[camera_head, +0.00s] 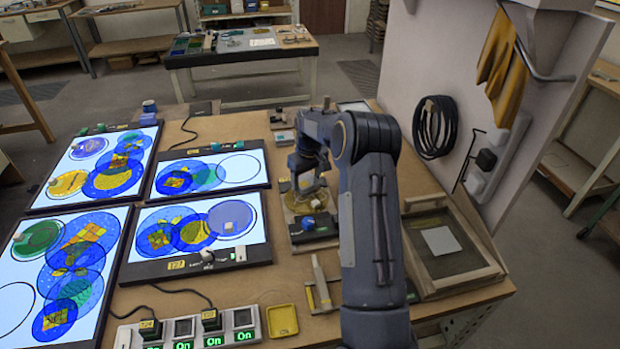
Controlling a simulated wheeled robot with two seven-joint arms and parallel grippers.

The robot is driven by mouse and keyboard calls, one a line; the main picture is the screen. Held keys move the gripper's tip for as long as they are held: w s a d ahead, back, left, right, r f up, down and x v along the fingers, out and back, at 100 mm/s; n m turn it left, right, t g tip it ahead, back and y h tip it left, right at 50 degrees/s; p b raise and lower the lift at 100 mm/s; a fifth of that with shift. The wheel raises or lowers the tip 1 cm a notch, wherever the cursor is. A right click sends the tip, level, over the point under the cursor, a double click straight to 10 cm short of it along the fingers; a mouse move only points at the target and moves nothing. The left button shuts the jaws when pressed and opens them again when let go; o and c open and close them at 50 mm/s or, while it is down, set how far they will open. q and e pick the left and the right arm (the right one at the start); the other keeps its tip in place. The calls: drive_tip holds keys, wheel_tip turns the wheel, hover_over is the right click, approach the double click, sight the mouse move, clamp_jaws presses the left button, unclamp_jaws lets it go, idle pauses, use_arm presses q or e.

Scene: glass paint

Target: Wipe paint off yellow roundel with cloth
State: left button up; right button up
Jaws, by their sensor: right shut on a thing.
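A yellow roundel (68,184) lies at the left on the back left lit panel, with a small knob at its edge. Another patterned yellow disc (195,233) overlaps blue circles on the front middle panel. My right gripper (308,188) reaches down near the table's middle, beyond my dark forearm. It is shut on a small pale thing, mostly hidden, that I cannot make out. It is above a tan patch and a black box with a blue knob (309,222), well right of both yellow discs. I cannot pick out a cloth with certainty. My left gripper is not in view.
Several lit panels with blue and green circles fill the left of the table. A switch strip (195,328) and a yellow dish (282,321) are in front. A wooden framed tray (410,262) stands at the right. Yellow gloves (503,65) and a cable coil (436,127) hang on the wall.

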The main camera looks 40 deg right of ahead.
sight(293, 192)
drive_tip(key=shift+w+a+b, duration=0.15)
drive_tip(key=shift+a+b, duration=0.05)
drive_tip(key=shift+a, duration=0.9)
drive_tip(key=shift+w+a+b, duration=0.1)
drive_tip(key=shift+a+b, duration=0.1)
drive_tip(key=shift+a, duration=0.9)
drive_tip(key=shift+s+d+p, duration=0.15)
drive_tip(key=shift+d+p, duration=0.05)
drive_tip(key=shift+d, duration=0.9)
drive_tip(key=shift+s+d+p, duration=0.15)
drive_tip(key=shift+d+p, duration=0.05)
drive_tip(key=shift+d, duration=0.85)
drive_tip(key=shift+r, duration=0.15)
drive_tip(key=shift+r+p, duration=1.75)
drive_tip(key=shift+r, duration=0.7)
drive_tip(key=shift+f, duration=0.1)
